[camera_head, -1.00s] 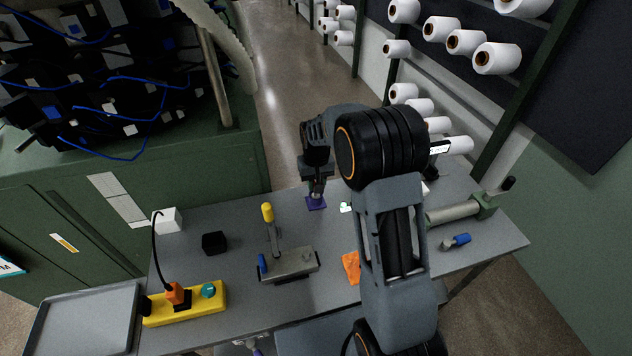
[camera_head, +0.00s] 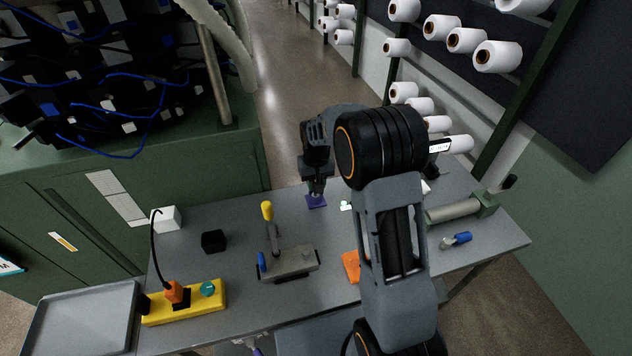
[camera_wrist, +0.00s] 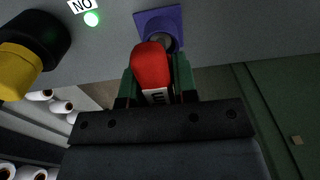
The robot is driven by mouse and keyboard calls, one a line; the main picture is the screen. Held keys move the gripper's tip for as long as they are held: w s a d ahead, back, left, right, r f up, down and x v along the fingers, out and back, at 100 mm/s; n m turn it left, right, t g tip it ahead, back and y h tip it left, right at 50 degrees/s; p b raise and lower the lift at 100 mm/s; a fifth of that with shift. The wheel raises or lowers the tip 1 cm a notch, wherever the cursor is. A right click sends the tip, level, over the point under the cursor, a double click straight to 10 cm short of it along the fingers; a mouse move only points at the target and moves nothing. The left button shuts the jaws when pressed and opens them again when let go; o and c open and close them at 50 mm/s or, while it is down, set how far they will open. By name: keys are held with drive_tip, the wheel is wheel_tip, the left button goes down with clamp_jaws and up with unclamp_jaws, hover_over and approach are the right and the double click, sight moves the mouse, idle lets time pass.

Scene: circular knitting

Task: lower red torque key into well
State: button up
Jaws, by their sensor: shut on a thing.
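My gripper (camera_wrist: 156,84) is shut on the red torque key (camera_wrist: 150,64), whose rounded red head shows between the green fingers in the wrist view. A white label with dark lettering is on the key. The well (camera_wrist: 168,42) is a dark round opening on a purple square plate (camera_wrist: 146,19), just beyond the key. The key's lower end is hidden, so I cannot tell whether it is inside the well. In the head view my gripper (camera_head: 316,188) is right above the purple plate (camera_head: 316,202), and the key is too hidden to make out.
A green light (camera_head: 346,205) sits right of the plate. A grey block fixture with a yellow-topped lever (camera_head: 267,211), a black cube (camera_head: 214,242) and a yellow power strip (camera_head: 185,303) stand left. A blue-handled tool (camera_head: 461,238) lies right.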

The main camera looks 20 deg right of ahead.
drive_tip(key=shift+f, duration=0.15)
drive_tip(key=o, duration=1)
drive_tip(key=shift+o, duration=0.2)
wheel_tip(320, 180, up, 14)
drive_tip(key=b, duration=0.1)
drive_tip(key=shift+w+f, duration=0.1)
idle(0.3)
